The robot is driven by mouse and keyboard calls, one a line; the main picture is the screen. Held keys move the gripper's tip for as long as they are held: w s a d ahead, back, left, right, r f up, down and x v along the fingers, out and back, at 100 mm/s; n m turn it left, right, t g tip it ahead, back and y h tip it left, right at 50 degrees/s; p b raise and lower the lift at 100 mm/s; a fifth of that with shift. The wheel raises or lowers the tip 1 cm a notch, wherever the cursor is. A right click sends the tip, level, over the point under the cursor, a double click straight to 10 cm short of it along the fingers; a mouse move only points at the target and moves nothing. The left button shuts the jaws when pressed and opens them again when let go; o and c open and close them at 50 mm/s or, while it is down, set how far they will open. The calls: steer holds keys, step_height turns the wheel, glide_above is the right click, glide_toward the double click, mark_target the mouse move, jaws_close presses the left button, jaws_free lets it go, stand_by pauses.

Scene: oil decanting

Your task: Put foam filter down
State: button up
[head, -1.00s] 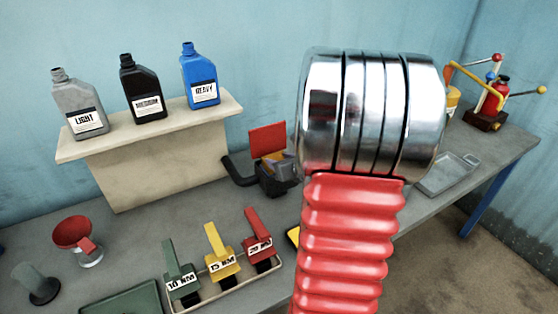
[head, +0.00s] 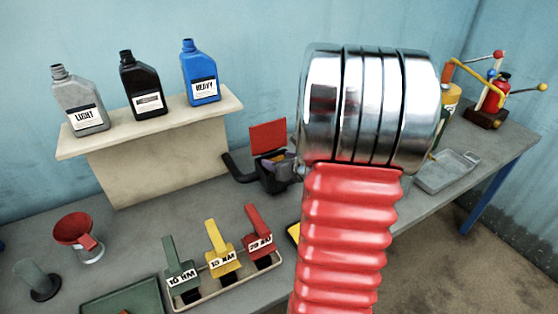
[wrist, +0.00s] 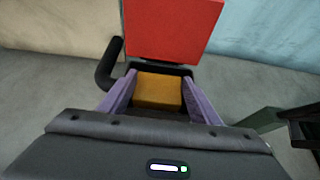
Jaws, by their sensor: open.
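The foam filter is an orange-yellow block (wrist: 158,93) in the wrist view. It sits in a dark housing (wrist: 182,71) with a raised red lid (wrist: 172,28). My gripper (wrist: 159,86) is open, with its purple fingers on either side of the block. Whether a finger still touches the foam is hard to tell. In the head view the dark housing (head: 273,185) and its upright red lid (head: 267,137) stand on the bench. My gripper (head: 283,160) shows there only in part, at the housing, beside my large red and chrome arm. The foam is barely visible in that view.
A black curved pipe (head: 238,172) joins the housing's left side. Handled tools stand in a rack (head: 225,283) in front. A red funnel (head: 74,230) is at left. Bottles stand on the shelf (head: 160,128). A metal tray (head: 447,172) is at right.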

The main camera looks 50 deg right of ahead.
steer(key=shift+r, duration=0.55)
steer(key=shift+s+r, duration=0.2)
steer(key=v, duration=1.1)
steer(key=shift+s, duration=0.3)
steer(key=shift+a, duration=0.1)
